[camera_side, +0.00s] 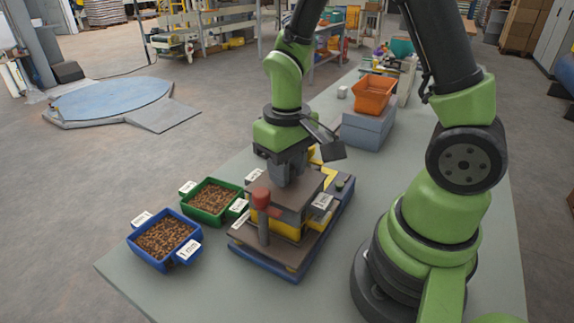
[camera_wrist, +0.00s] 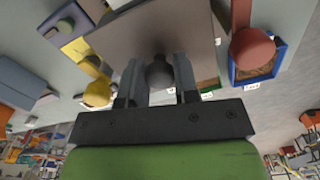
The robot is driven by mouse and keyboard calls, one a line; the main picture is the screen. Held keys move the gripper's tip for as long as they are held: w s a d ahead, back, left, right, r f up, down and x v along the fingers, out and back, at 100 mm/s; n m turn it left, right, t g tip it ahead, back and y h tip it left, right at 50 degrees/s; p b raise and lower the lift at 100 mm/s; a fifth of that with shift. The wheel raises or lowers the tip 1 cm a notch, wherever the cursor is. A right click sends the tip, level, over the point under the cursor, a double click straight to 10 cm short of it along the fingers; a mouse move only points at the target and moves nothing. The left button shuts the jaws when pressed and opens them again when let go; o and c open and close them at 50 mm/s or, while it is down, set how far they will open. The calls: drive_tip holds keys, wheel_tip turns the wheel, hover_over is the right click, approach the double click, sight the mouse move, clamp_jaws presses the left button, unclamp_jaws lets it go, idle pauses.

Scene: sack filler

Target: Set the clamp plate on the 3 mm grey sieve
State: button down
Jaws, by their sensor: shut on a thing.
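My gripper (camera_side: 287,176) points down over the sack filler machine; in the wrist view (camera_wrist: 159,80) its two fingers are closed around a dark round knob (camera_wrist: 160,72). The knob stands on the flat brown-grey clamp plate (camera_wrist: 150,32), which also shows in the side view (camera_side: 293,202). The plate is roughly level over a yellow part (camera_side: 285,229) of the machine. I cannot tell whether the plate touches what is under it. I cannot pick out the 3 mm grey sieve; the plate and gripper hide what lies below.
A red-capped post (camera_side: 262,198) rises close to the plate's front left. The machine sits on a blue base (camera_side: 262,264). Green (camera_side: 212,224) and blue (camera_side: 160,262) trays of brown pellets stand to the left. An orange bin (camera_side: 373,94) on a grey-blue box (camera_side: 368,130) is behind.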

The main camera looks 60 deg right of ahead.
drive_tip(key=shift+c, duration=1.9)
unclamp_jaws()
drive_tip(key=shift+r, duration=4)
drive_tip(key=s+a+r+m+t+y, duration=0.1)
drive_tip(key=s+a+r+t+y, duration=0.1)
drive_tip(key=s+r+t, duration=0.5)
wheel_tip(320, 180, up, 3)
drive_tip(key=shift+s+a+f, duration=0.15)
drive_tip(key=shift+s+a, duration=0.75)
